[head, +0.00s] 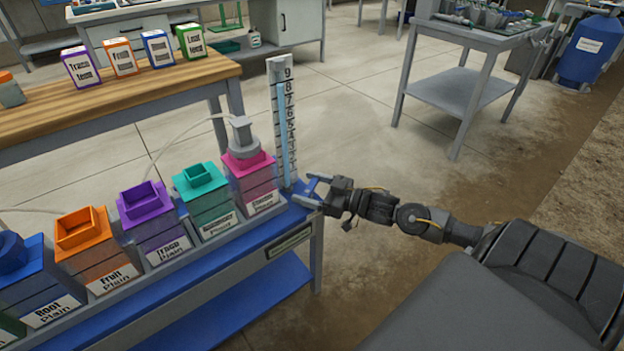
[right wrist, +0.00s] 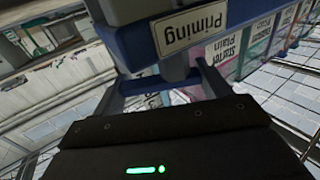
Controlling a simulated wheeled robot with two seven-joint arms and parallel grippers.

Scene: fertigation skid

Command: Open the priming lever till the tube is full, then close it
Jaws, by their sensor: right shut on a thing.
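The clear measuring tube (head: 281,130) stands upright at the right end of the blue bench, beside a numbered scale. Pale blue fill shows over much of its height; its exact top is hard to tell. My right gripper (head: 312,190) is at the bench's right end, just below and right of the tube's foot. In the right wrist view its two fingers (right wrist: 160,88) close on a blue bar, the priming lever (right wrist: 148,86), below an upside-down "Priming" label (right wrist: 203,28). The lever is mostly hidden in the head view. My left gripper is out of view.
Several coloured containers line the blue bench, including a pink one (head: 249,180) with a grey cap and hose, and a teal one (head: 204,204). A wooden table (head: 130,95) with small boxes stands behind.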

